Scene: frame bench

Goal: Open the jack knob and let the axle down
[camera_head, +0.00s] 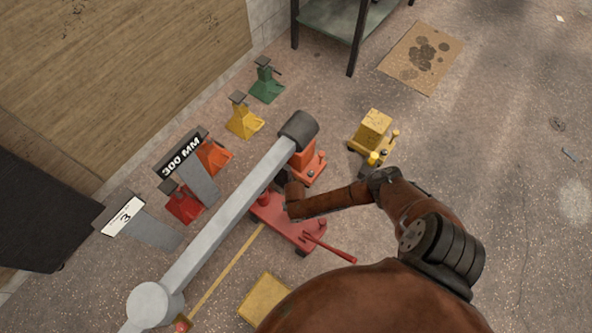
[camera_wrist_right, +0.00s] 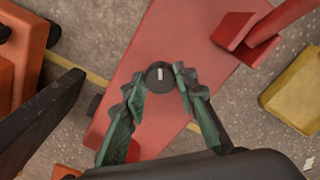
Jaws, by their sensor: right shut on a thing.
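The grey axle beam (camera_head: 225,213) runs diagonally across the head view, above a low red jack (camera_head: 290,227) with a long red handle (camera_head: 330,247). In the right wrist view the jack's red body (camera_wrist_right: 180,45) fills the middle. A round dark knob (camera_wrist_right: 160,77) with a small white mark sits over that body. My right gripper (camera_wrist_right: 160,80) is shut on the knob, one green-grey finger on each side. In the head view my brown right arm reaches in over the jack, and its wrist hides the knob and fingertips. My left gripper is not in view.
An orange jack (camera_head: 308,168) stands under the axle's far end, and a yellow one (camera_head: 371,130) is to its right. Red, orange, yellow (camera_head: 243,122) and green (camera_head: 265,86) stands line the left side. A "300 MM" sign (camera_head: 182,154) stands near the axle. Floor at right is mostly clear.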

